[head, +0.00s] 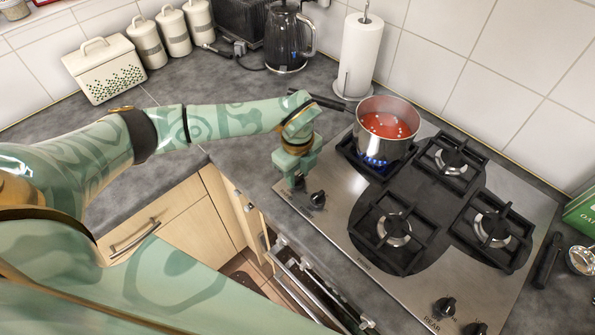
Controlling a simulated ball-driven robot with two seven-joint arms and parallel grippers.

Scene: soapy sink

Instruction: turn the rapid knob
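The stove's black knobs sit along the front edge of the steel hob (335,235). One knob (317,199) is at the left, just right of my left gripper (294,181). Another dark knob part shows right at the gripper's fingertips, mostly covered by them. Two more knobs, one of them here (445,306), are at the bottom right. Labels by the knobs are too small to say which is the rapid one. My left gripper points down at the hob's left corner; its finger gap is not clear. My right gripper is out of view.
A steel pot (388,127) with red liquid stands over a blue flame (374,161) at the back left burner; its dark handle points left, near my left wrist. Other burners (394,230) are bare. A paper towel roll (361,55) and kettle (288,38) stand behind.

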